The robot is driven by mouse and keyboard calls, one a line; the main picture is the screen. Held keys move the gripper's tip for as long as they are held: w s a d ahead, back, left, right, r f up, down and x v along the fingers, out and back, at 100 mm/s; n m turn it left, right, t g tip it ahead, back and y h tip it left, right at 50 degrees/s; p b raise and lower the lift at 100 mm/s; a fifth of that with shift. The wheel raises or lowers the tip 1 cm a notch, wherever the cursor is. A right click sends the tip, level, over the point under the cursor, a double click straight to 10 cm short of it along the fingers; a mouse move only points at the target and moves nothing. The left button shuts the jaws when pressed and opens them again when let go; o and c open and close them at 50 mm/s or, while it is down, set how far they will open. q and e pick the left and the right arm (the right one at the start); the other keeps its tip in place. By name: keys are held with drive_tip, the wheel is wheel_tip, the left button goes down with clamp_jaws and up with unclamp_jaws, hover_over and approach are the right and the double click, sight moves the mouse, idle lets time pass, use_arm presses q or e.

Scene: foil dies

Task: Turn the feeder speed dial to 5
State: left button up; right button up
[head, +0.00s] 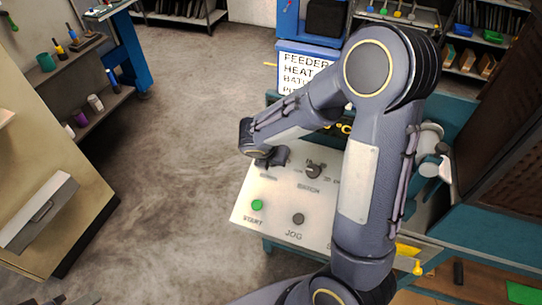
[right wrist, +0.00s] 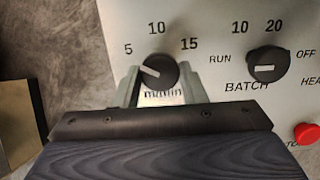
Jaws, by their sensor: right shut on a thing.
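The feeder speed dial (right wrist: 158,72) is a round black knob with a white pointer line, on a pale panel (right wrist: 205,15). The numbers 5, 10 and 15 are printed around it. Its pointer aims left and slightly up, a little below the direction of the 5. The label under the knob is mostly hidden. My right gripper (right wrist: 158,90) is shut on the knob, one finger at each side. In the head view, my right gripper (head: 270,160) is at the panel's upper left edge and the dial is hidden. My left gripper does not show.
A second black knob (right wrist: 267,65), marked BATCH, sits right of the dial. A red button (right wrist: 306,133) is at the lower right. In the head view, a green START button (head: 257,204) and grey JOG button (head: 298,218) are lower on the panel. Open floor lies left.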

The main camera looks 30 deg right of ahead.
idle(0.5)
drive_tip(key=o, duration=1)
drive_tip(key=v, duration=0.8)
drive_tip(key=s+a+r+m+y, duration=0.1)
drive_tip(key=s+r+m+y, duration=0.1)
drive_tip(key=s+m, duration=0.4)
drive_tip(key=s+a+r+m+t+y, duration=0.1)
drive_tip(key=s+m, duration=0.5)
drive_tip(key=m, duration=0.6)
drive_tip(key=s+a+r+m+t+y, duration=0.1)
drive_tip(key=s+r+m+y, duration=0.2)
drive_tip(key=s+m+y, duration=0.2)
drive_tip(key=shift+s+a+r+m, duration=0.15)
drive_tip(key=shift+s+m, duration=0.4)
drive_tip(key=shift+m, duration=0.65)
drive_tip(key=shift+s+a+r+m, duration=0.15)
drive_tip(key=shift+s+m, duration=0.4)
drive_tip(key=shift+m, duration=0.65)
